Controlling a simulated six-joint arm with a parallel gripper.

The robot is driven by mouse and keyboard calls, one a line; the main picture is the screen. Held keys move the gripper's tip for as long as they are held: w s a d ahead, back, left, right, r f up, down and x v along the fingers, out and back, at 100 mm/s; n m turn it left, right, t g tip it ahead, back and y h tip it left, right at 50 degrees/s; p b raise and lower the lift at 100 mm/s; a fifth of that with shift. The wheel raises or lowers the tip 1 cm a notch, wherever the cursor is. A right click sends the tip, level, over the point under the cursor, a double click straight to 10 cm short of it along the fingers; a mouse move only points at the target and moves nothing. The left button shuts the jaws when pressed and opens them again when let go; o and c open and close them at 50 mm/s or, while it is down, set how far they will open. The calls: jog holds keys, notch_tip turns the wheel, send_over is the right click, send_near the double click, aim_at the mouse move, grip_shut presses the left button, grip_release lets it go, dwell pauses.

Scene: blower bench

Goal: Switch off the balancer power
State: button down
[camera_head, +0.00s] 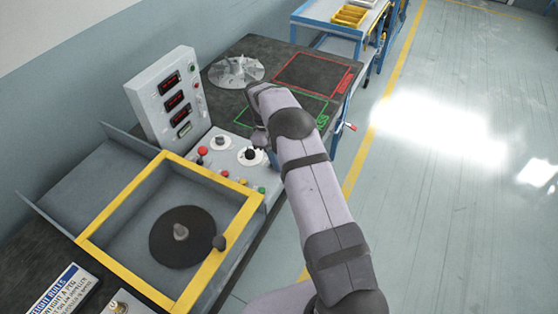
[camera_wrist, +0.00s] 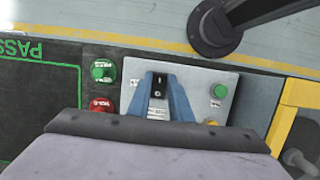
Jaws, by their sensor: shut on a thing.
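The balancer's control panel (camera_head: 232,172) lies in front of the small tower of displays in the head view. A black switch knob (camera_wrist: 159,82) with a white mark stands on the panel in the wrist view. My gripper (camera_wrist: 161,88) has its two blue fingers on either side of this knob and is shut on it. In the head view a black knob on a white dial (camera_head: 250,156) sits just below the end of my arm. My fingertips are mostly hidden there, and I cannot read the switch's position.
Green (camera_wrist: 103,70) and red (camera_wrist: 101,104) buttons stand beside the gripper, with another green button (camera_wrist: 220,90) on its other side. The yellow frame (camera_head: 160,290) around the rotor disc (camera_head: 182,236) borders the panel. A finned impeller (camera_head: 236,70) lies on the bench behind.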

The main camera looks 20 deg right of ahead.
jog(key=c, duration=1.6)
grip_release()
jog(key=shift+r, duration=0.15)
jog(key=b+v, duration=0.2)
jog(key=v, duration=0.5)
jog(key=shift+r+b, duration=0.1)
jog(key=shift+b, duration=0.2)
jog(key=shift+r, duration=0.1)
jog(key=s+a+m, duration=0.1)
jog(key=s+m, duration=0.2)
jog(key=s, duration=0.7)
jog(key=s+a+m+t+y, duration=0.1)
jog(key=s+m, duration=0.2)
jog(key=s, duration=0.8)
jog(key=s+a+r+m+t+y, duration=0.1)
jog(key=s+m, duration=0.2)
jog(key=s, duration=0.7)
jog(key=shift+s+a, duration=0.15)
jog(key=shift+a, duration=0.15)
